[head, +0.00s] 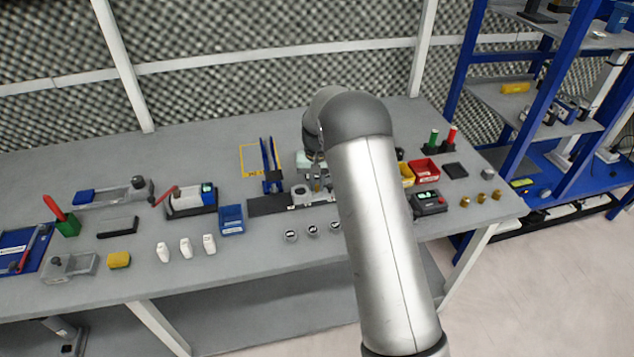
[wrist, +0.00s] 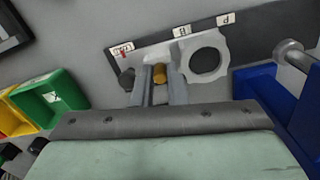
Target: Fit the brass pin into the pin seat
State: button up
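A brass pin (wrist: 159,73) is between the two fingers of my gripper (wrist: 159,88) in the wrist view. The fingers appear closed on its sides. Its lower end is hidden, so I cannot tell whether it touches anything below. In the head view my gripper (head: 316,183) is over the fixture on the bench, partly behind my arm. The pale grey fixture block (wrist: 225,44) has a large round dark opening to the right of the pin. The pin is at the block's left part. I cannot make out the pin seat itself, which the fingers may cover.
A dark labelled strip (head: 262,206) lies under the fixture. A blue holder (head: 271,165) stands behind it; red (head: 424,171) and yellow bins are to the right. Several round caps (head: 291,236) lie in front. More brass pieces (head: 480,199) stand at the bench's right end.

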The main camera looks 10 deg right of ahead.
aim_at(317, 186)
jog(key=o, duration=0.5)
notch_tip(317, 186, up, 17)
jog(key=shift+r+b, duration=0.2)
jog(key=shift+b, duration=0.75)
